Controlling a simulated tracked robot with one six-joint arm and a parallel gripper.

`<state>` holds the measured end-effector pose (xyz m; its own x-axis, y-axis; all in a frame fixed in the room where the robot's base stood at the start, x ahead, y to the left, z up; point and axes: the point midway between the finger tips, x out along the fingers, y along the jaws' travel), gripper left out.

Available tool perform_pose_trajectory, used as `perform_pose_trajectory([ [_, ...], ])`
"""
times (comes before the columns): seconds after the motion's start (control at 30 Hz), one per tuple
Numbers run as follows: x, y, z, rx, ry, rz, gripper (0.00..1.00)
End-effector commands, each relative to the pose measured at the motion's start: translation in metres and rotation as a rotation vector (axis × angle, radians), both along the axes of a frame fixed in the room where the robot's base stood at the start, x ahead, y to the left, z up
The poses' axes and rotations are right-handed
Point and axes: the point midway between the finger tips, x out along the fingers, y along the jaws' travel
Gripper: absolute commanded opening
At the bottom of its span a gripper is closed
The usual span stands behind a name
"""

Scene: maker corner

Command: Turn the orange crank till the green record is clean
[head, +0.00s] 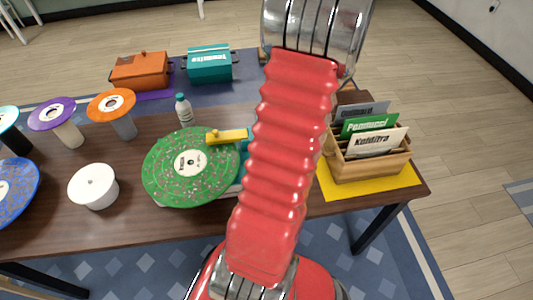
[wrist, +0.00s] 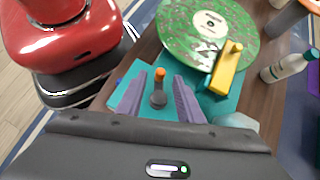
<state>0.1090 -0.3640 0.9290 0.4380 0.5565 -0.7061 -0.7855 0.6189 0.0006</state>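The green record (head: 192,165) lies flat on the turntable, covered with pale and reddish specks. It also shows in the wrist view (wrist: 186,28). A yellow arm piece (wrist: 227,68) reaches over its edge from the teal base (wrist: 137,83). The crank, with its orange knob (wrist: 160,73) and dark lower part, stands on the teal base in the wrist view. My gripper (wrist: 160,82) is open, with one purple finger on each side of the crank and gaps showing on both sides. In the head view my red arm hides the crank and my gripper.
A wooden box of record sleeves (head: 372,165) stands on a yellow mat at right. A bottle (head: 183,109) stands behind the record. A white round stand (head: 94,186), orange-topped stand (head: 111,105) and purple-topped stand (head: 53,114) are at left. Orange (head: 141,70) and teal (head: 209,63) boxes stand behind.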

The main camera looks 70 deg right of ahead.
Motion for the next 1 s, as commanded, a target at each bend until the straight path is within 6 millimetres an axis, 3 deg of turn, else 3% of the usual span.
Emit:
perform_pose_trajectory([
  [0.43, -0.03, -0.04, 0.05, 0.0, -0.001, -0.001, 0.33],
  [1.0, -0.033, -0.044, 0.055, 0.001, 0.0, 0.001, 0.33],
])
